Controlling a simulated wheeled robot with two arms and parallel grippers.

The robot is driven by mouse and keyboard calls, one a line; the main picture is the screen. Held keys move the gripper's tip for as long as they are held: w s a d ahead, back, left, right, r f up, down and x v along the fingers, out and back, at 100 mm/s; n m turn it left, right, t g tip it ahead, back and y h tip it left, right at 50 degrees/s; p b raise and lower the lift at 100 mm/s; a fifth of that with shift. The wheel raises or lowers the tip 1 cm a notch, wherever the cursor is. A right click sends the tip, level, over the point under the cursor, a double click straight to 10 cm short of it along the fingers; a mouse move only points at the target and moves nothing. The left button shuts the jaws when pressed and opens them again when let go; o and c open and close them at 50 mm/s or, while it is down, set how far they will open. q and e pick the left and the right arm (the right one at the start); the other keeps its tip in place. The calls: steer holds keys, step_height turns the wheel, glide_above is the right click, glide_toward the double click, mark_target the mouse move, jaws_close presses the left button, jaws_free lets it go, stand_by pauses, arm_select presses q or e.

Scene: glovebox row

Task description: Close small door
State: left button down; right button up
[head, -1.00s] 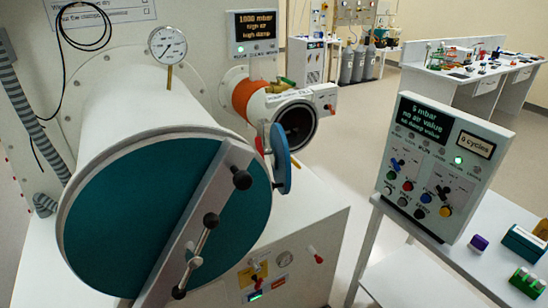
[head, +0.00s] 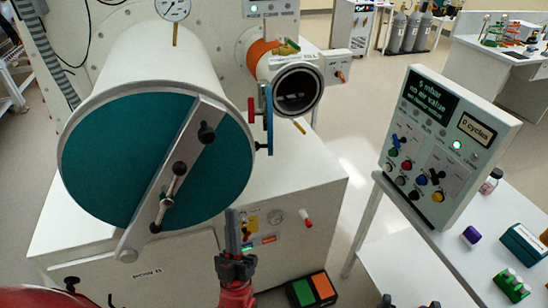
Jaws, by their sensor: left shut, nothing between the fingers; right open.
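The small door (head: 268,120) is a thin blue disc seen nearly edge-on in the head view. It stands open at the left side of the small round port (head: 297,90), whose dark inside shows. A red part (head: 251,110) sits beside the door's left face. My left gripper (head: 233,215) is shut and empty, pointing up, below and left of the door and apart from it. It is in front of the cabinet. My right gripper (head: 410,302) shows only as two dark, spread tips at the bottom edge; the rest is out of frame.
The large chamber with its closed teal door (head: 100,150) and diagonal bar (head: 180,170) fills the left. A control panel (head: 445,145) stands on a white table at the right, with small items. A green and orange box (head: 312,290) is on the floor.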

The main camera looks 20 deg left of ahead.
arm_select(q)
steer(key=w+n+g+h+p, duration=0.7)
steer(key=w+n+g+p, duration=0.2)
steer(key=w, duration=1.2)
steer(key=shift+a+f+g+h, duration=0.2)
steer(key=shift+f+g+h, duration=0.2)
steer(key=shift+g, duration=0.3)
steer(key=shift+w, duration=0.1)
steer(key=shift+d, duration=0.1)
